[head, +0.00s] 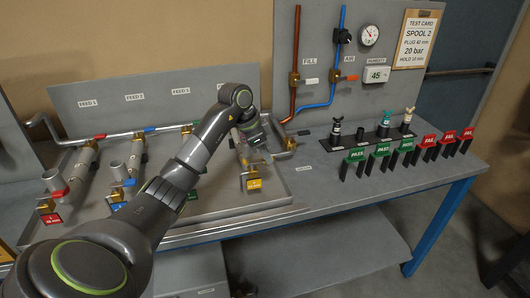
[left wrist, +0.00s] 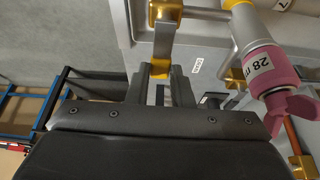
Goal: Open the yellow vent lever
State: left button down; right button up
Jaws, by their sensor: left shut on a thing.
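In the left wrist view, a yellow lever (left wrist: 162,48) runs down from a pipe end, and its tip lies between the fingers of my left gripper (left wrist: 164,84). The gripper is shut on that tip. In the head view my left arm reaches across the bench to the right end of the pipe rack, and its wrist hides the fingers and most of the lever. A brass fitting with a yellow tag (head: 254,184) shows below the wrist. My right gripper is in neither view.
A pink-handled plug (left wrist: 265,72) marked 28 is close to the right of the gripper. Several pipe branches stand on the grey tray (head: 205,212).

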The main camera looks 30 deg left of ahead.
aim_at(255, 162)
pick_arm(q)
jog(key=shift+r, duration=0.1)
jog(key=shift+s+d+m+g+h+p, duration=0.25)
jog(key=shift+m+g+h+p, duration=0.05)
jog(key=shift+m, duration=0.8)
jog(key=s+m+g+p, duration=0.1)
jog(key=m+p, duration=0.2)
jog(key=m, duration=0.1)
jog(key=s+m+g+p, duration=0.1)
jog(key=m+g+p, duration=0.1)
jog(key=m+p, duration=0.2)
jog(key=s+m+g+p, duration=0.1)
jog(key=s+m+p, duration=0.1)
jog(key=m+p, duration=0.2)
jog(key=shift+d+r+m+g+h, duration=0.25)
jog(key=shift+r+m+g+h, duration=0.05)
jog(key=shift+s+a+f+m+g+y+p, duration=0.15)
jog(key=shift+a+m+g+y+p, duration=0.05)
jog(key=shift+m+p, duration=0.6)
jog(key=shift+s+a+f+m+g+y+p, duration=0.1)
jog(key=shift+s+a+m+g+y+p, duration=0.1)
jog(key=shift+m+p, duration=0.55)
jog(key=c, duration=1.3)
grip_release()
jog(key=shift+f, duration=0.1)
